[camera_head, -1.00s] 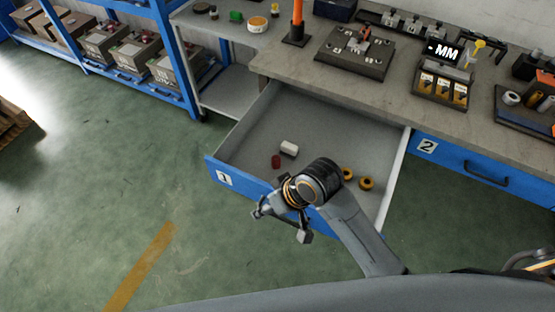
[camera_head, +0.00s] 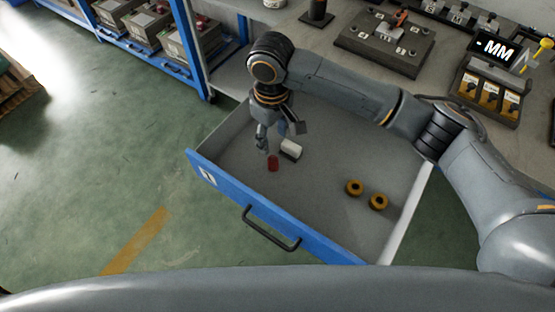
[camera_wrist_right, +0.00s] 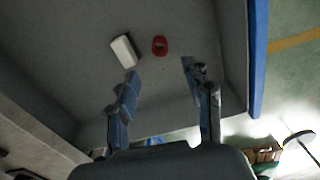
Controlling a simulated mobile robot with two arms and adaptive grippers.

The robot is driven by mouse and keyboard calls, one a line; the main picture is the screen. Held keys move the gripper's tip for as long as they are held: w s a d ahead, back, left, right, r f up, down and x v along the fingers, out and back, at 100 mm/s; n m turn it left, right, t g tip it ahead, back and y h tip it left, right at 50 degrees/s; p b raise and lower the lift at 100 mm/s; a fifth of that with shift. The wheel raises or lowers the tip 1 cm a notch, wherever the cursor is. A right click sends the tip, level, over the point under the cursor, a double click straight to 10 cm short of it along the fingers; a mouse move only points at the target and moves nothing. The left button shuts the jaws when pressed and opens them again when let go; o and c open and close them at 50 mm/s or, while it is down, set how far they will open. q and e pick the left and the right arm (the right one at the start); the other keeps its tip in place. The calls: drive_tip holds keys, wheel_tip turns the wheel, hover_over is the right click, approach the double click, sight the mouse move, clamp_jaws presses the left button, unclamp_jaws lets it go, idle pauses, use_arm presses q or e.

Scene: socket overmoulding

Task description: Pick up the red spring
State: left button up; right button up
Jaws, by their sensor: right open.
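The red spring (camera_head: 273,162) lies on the floor of the open drawer 1 (camera_head: 330,215), toward its left side. It also shows in the right wrist view (camera_wrist_right: 159,45), ahead of the fingers and between their lines. A white block (camera_head: 291,149) lies close beside it. My right gripper (camera_head: 277,148) is over the drawer, just behind and above the spring, pointing down. In the right wrist view its two fingers (camera_wrist_right: 158,85) are spread apart with nothing between them. The spring is apart from both fingers. My left gripper does not show.
Two yellow-and-black rings (camera_head: 366,194) lie in the drawer to the right. The drawer walls surround the gripper, with a blue front and black handle (camera_head: 270,230). The workbench behind holds a grey fixture (camera_head: 384,45) and a yellow-fronted box (camera_head: 488,92).

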hover_over(273, 160)
drive_tip(key=s, duration=0.1)
wheel_tip(273, 160, down, 6)
drive_tip(key=shift+s+f, duration=0.1)
drive_tip(key=shift+s, duration=0.05)
drive_tip(key=shift+f, duration=0.15)
drive_tip(key=f, duration=0.4)
drive_tip(key=shift+w+f, duration=0.15)
drive_tip(key=shift+w, duration=0.05)
drive_tip(key=shift+f, duration=0.5)
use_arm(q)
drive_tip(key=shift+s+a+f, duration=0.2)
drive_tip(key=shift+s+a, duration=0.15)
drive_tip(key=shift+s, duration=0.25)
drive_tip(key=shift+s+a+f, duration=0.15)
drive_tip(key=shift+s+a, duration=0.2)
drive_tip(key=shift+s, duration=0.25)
use_arm(e)
drive_tip(key=c, duration=1.1)
